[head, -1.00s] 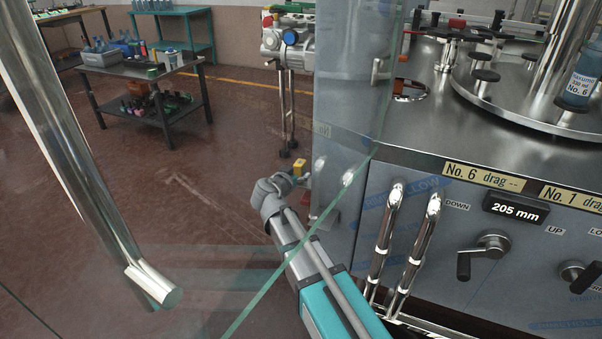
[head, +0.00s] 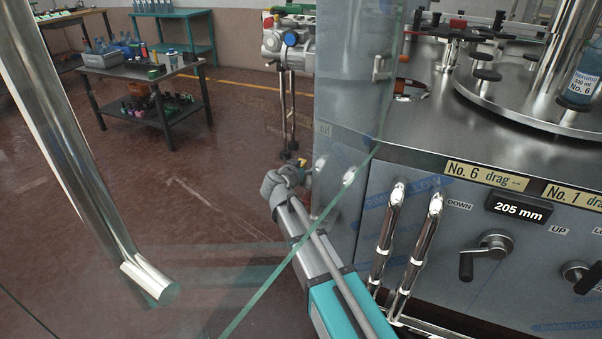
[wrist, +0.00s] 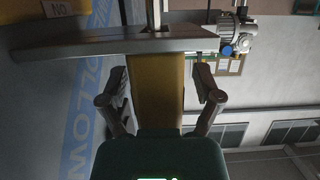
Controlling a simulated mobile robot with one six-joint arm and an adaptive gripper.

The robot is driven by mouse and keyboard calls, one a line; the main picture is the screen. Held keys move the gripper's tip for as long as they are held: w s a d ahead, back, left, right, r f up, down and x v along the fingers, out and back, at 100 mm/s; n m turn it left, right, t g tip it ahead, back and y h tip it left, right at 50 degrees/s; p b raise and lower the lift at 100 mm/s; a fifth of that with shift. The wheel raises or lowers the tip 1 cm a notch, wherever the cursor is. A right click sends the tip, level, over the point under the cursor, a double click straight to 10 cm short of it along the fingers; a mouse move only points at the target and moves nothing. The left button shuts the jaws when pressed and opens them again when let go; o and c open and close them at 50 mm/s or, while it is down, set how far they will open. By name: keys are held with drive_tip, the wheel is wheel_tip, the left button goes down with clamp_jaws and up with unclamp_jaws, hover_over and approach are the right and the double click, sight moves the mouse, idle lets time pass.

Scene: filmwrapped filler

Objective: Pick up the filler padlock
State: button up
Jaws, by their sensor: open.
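The filler padlock, with a yellow body (wrist: 156,88) and a metal shackle (wrist: 156,14), is in the middle of the wrist view. My gripper (wrist: 160,82) is open, with one finger on each side of the yellow body. A narrow gap shows between the body and each finger. In the head view my gripper (head: 296,176) is at the machine's front left corner, below the clear guard. Only a small yellow part of the padlock (head: 302,163) shows there; the rest is hidden behind the gripper.
A grey bar (wrist: 75,47) crosses the wrist view by the shackle. The steel filler cabinet (head: 400,240) with handles and cranks stands right of my arm. A glass panel edge and a polished post (head: 80,150) are to the left. The red floor between is clear.

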idle(0.3)
clamp_jaws()
drive_tip(key=shift+r, duration=0.15)
idle(0.4)
wheel_tip(320, 180, up, 7)
drive_tip(key=p, duration=0.7)
drive_tip(key=s+a, duration=0.3)
drive_tip(key=s, duration=0.5)
drive_tip(key=s+a, duration=0.3)
drive_tip(key=s, duration=0.6)
